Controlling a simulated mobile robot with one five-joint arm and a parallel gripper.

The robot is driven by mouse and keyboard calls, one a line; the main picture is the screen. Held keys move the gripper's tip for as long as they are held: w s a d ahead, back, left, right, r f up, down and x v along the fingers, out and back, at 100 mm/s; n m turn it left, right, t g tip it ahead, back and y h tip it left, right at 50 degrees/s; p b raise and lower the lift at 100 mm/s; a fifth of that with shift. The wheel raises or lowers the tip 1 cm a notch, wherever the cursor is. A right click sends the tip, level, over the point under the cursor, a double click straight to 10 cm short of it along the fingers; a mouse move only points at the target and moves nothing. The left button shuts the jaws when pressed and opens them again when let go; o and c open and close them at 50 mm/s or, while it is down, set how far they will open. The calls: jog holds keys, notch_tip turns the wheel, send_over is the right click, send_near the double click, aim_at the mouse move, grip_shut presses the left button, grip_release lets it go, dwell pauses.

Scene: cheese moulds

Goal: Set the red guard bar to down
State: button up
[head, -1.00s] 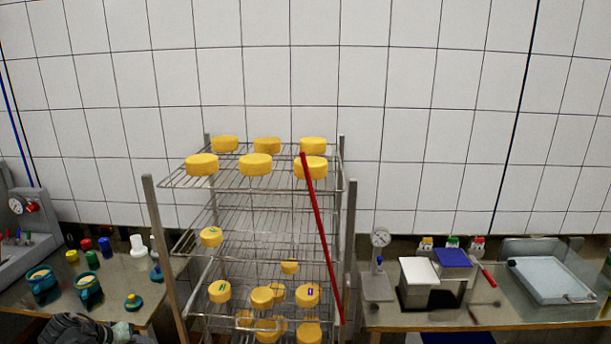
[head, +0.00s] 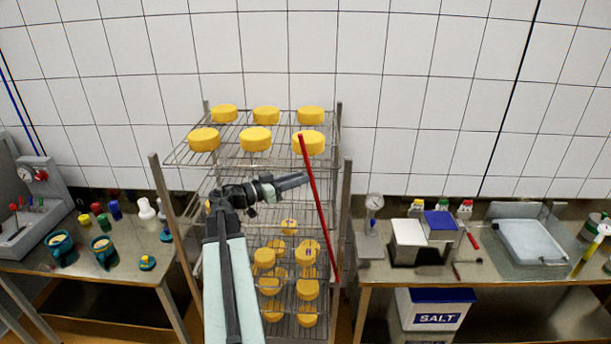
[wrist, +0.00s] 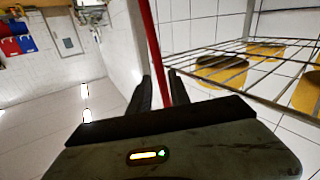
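The red guard bar (head: 322,215) stands steeply at the right front of the wire cheese rack (head: 180,160). Its upper end is beside a yellow cheese on the top shelf, and its lower end is near the right post. My gripper (head: 308,180) is at the bar's upper half, pointing right, with its tips at the bar in the head view. In the wrist view the bar (wrist: 153,40) runs down between the two separated fingers of my gripper (wrist: 159,82). The fingers look open; whether either touches the bar I cannot tell.
Yellow cheeses (head: 256,139) sit on the rack's shelves. A left bench (head: 120,265) holds cups and small bottles. A right bench (head: 400,272) holds a gauge (head: 374,205), moulds and a tray (head: 535,243), with a salt box (head: 437,312) below.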

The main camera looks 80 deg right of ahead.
jog(key=x, duration=0.3)
jog(key=shift+c, duration=0.3)
grip_shut()
dwell(1.2)
